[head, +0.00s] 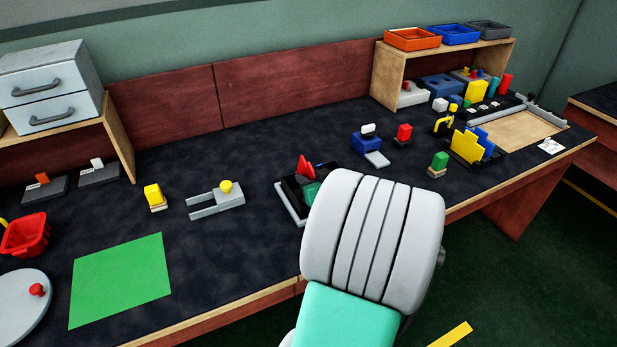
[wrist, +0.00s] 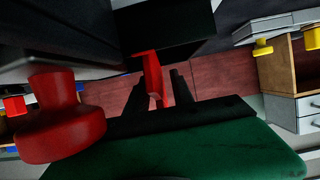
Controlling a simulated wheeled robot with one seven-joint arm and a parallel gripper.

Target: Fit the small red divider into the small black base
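The small red divider (head: 305,167) shows in the head view as a tilted red piece over dark parts beside my arm. In the wrist view the red divider (wrist: 152,72) stands between the two black fingers of my gripper (wrist: 161,76), which appear shut on it. A black block-like part (wrist: 168,34), apparently the small black base, lies just beyond the divider. I cannot tell whether they touch. In the head view, my pale arm link hides my gripper and part of the dark base area (head: 288,187).
A large red knob (wrist: 60,120) under a dark part is close on the left in the wrist view.

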